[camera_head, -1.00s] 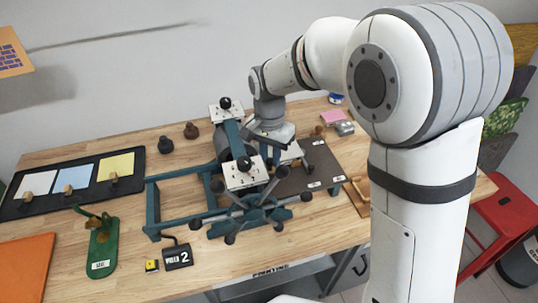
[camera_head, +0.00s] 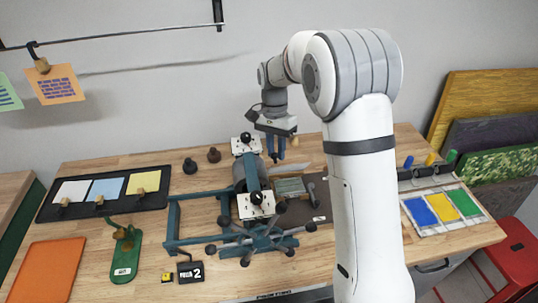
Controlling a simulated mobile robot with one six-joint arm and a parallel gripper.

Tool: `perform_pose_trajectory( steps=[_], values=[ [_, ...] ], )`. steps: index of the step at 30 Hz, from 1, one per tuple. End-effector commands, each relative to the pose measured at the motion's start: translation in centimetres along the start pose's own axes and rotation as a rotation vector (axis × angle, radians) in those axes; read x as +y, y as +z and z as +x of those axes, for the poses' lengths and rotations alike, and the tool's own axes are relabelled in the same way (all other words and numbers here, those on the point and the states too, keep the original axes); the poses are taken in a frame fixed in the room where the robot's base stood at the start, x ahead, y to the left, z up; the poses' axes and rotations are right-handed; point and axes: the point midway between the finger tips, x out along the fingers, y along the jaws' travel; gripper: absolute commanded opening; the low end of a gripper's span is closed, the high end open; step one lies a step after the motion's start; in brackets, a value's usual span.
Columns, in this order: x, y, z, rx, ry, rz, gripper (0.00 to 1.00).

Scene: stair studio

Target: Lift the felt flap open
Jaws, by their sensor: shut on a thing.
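The press (camera_head: 228,208) stands mid-table, with a grey roller and a star-shaped hand wheel at its front. My gripper (camera_head: 276,158) points down above the press bed, behind and right of the roller. Its blue fingers are shut. A pale, thin piece that seems to be the felt flap (camera_head: 292,168) shows just under the fingertips, raised at the back of the bed. Below it a grey-green plate (camera_head: 290,187) lies uncovered on the dark bed (camera_head: 318,198). The exact grip point is too small to make out.
A black tray with white, blue and yellow sheets (camera_head: 106,188) lies at left. A green stand (camera_head: 126,255) and an orange board (camera_head: 43,270) are in front. Blue, yellow and green ink pads (camera_head: 446,206) lie at right, past my arm.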

Motion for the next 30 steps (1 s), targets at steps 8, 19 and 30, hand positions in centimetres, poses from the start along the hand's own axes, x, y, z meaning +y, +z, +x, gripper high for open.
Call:
perform_pose_trajectory(
  steps=[8,19,30],
  values=[
    [-0.1,-1.3,0.0,-0.022,0.02,0.012,0.07],
    [-0.4,-0.8,-0.1,-0.021,0.022,0.002,0.3],
    [-0.6,-1.1,-2.5,-0.018,0.019,0.002,0.3]
  ],
)
